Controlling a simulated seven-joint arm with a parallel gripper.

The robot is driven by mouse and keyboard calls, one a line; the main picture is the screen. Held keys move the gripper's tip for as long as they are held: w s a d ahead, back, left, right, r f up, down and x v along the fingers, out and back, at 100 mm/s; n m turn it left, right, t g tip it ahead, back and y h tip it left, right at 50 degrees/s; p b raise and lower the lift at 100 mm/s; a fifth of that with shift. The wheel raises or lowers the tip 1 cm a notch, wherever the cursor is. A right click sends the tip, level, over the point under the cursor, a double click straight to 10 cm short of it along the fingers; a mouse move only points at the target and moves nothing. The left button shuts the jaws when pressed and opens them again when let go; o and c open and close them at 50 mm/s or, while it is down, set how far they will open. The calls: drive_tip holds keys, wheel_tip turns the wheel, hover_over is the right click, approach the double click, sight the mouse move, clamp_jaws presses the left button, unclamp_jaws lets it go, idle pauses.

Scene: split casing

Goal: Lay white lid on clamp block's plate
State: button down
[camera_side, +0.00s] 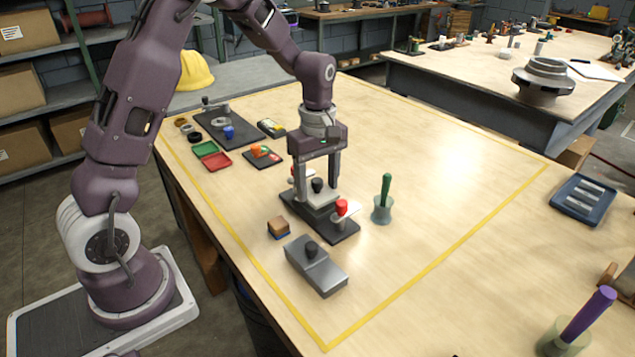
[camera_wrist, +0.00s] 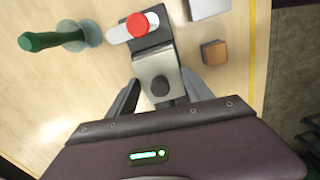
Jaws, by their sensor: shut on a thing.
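The white lid (camera_side: 321,199), pale with a black knob on top, is between the fingers of my gripper (camera_side: 317,192), which is shut on its sides. In the wrist view the lid (camera_wrist: 158,68) looks light grey, with a finger on each side. The clamp block's dark plate (camera_side: 340,235) is directly under the lid; I cannot tell whether they touch. A clamp with a red knob (camera_side: 341,207) stands at the plate's near end, its pale arm pointing sideways in the wrist view (camera_wrist: 137,25). Another red-knobbed clamp (camera_side: 293,171) is at the far end, partly hidden by my gripper.
A grey casing (camera_side: 318,275) with a black knob stands nearer the camera. A wooden block (camera_side: 278,228) is left of the plate, and a green-handled tool in a cup (camera_side: 382,208) is right. Trays (camera_side: 211,157) lie behind left. The table's right half is mostly clear.

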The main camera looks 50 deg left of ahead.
drive_tip(key=shift+f, duration=0.25)
idle(0.3)
drive_tip(key=shift+f, duration=0.25)
drive_tip(key=shift+f, duration=0.3)
idle(0.4)
unclamp_jaws()
drive_tip(key=shift+r, duration=3.55)
